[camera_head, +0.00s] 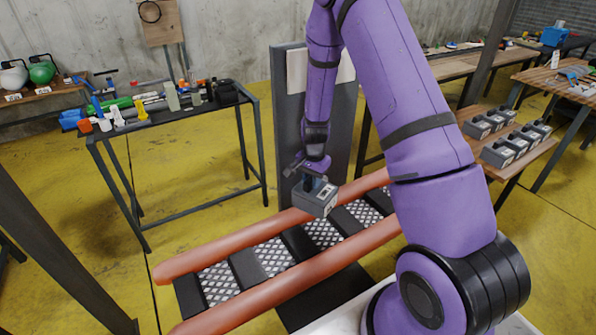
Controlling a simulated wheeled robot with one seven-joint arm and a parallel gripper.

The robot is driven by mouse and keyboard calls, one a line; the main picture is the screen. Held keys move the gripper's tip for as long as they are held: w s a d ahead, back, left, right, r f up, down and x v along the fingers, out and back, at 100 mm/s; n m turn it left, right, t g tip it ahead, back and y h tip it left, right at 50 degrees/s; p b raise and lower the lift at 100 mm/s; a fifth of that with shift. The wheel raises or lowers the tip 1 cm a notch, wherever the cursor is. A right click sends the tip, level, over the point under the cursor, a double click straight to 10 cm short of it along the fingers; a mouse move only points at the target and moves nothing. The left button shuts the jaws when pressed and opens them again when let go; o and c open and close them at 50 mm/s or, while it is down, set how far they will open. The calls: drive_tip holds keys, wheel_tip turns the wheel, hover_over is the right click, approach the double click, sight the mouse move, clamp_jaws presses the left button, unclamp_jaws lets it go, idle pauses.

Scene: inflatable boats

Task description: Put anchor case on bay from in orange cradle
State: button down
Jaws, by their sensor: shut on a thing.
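My gripper (312,178) is shut on a small grey case (315,199) with a dark handle on top. It holds the case roughly level over the far side of the orange cradle. The cradle has two long orange tubes (240,304), with dark slats (247,268) and metal mesh panels (272,255) between them. The case overlaps the far tube in the picture; I cannot tell whether it touches anything beneath it. My arm hides the right end of the cradle.
Several similar grey cases (503,151) stand on a wooden table at the right. A dark-framed table (185,115) at the left holds bottles and tools. A grey upright panel (340,130) stands behind the cradle. Yellow floor (200,190) is open between the left table and the cradle.

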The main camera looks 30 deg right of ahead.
sight(325, 187)
drive_tip(key=d+f+m, duration=0.1)
drive_tip(key=s+d+f+m, duration=0.1)
drive_tip(key=m, duration=0.1)
drive_tip(key=s+d+m, duration=0.1)
drive_tip(key=m, duration=0.1)
drive_tip(key=shift+s+d+f, duration=0.1)
drive_tip(key=shift+d+f, duration=0.2)
drive_tip(key=shift+f, duration=0.1)
wheel_tip(325, 187, down, 11)
drive_tip(key=shift+f, duration=0.2)
idle(1.5)
idle(0.3)
drive_tip(key=c, duration=0.8)
unclamp_jaws()
drive_tip(key=shift+f, duration=0.1)
drive_tip(key=shift+c, duration=0.2)
wheel_tip(325, 187, up, 11)
drive_tip(key=shift+f, duration=0.1)
